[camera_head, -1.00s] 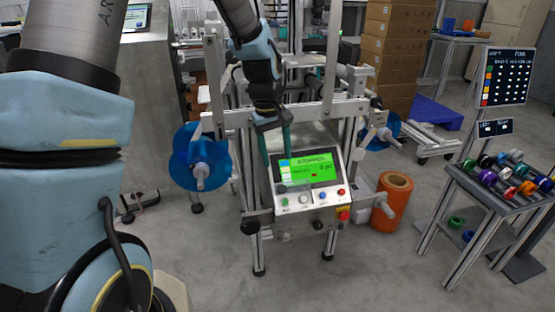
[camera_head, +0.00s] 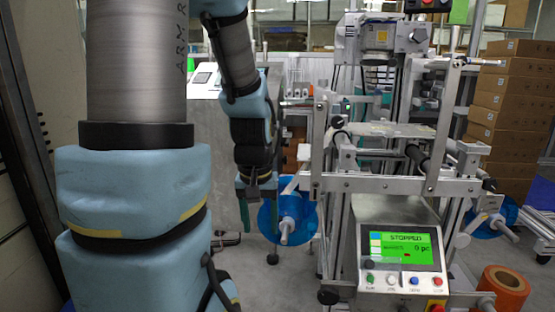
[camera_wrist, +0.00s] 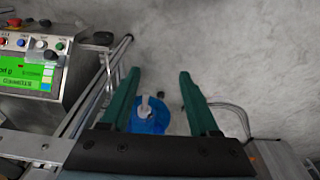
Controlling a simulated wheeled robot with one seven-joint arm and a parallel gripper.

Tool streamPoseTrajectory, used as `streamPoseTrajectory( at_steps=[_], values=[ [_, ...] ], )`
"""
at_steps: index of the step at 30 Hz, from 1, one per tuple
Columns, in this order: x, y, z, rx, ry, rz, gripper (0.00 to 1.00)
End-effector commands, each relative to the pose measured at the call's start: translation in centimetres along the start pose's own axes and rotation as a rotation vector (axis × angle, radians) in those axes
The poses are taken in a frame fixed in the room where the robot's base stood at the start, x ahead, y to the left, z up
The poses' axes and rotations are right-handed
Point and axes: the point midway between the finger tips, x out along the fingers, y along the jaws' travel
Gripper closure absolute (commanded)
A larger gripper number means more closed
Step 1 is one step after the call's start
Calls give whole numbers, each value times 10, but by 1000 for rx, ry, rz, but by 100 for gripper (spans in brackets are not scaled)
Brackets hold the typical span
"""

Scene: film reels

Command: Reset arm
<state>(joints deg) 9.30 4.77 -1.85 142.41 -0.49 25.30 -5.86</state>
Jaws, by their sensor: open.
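My arm stands large at the left of the head view, and my gripper (camera_head: 257,205) hangs down left of the labelling machine (camera_head: 395,185). In the wrist view my gripper (camera_wrist: 156,88) shows two green fingers held wide apart with nothing between their tips. A blue film reel (camera_head: 287,217) on its spindle is just right of the gripper in the head view. The machine's control panel (camera_head: 402,252) has a green screen reading STOPPED and 0 pc.
A second blue reel (camera_head: 493,220) is on the machine's right side. An orange roll (camera_head: 504,290) stands on the floor at the lower right. Stacked cardboard boxes (camera_head: 505,110) are behind. A grey cabinet (camera_head: 215,130) stands behind my arm. Bare floor (camera_wrist: 240,50) shows in the wrist view.

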Motion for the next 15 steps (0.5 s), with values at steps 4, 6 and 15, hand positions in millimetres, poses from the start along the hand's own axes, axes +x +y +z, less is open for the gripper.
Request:
streamPoseTrajectory(
  at_steps=[4, 6, 15],
  values=[
    [-22, -31, 24, 16, 11, -16, 38],
    [-35, -29, 21, 17, 10, -15, 38],
    [-102, -27, 12, 16, 9, -15, 38]
  ],
)
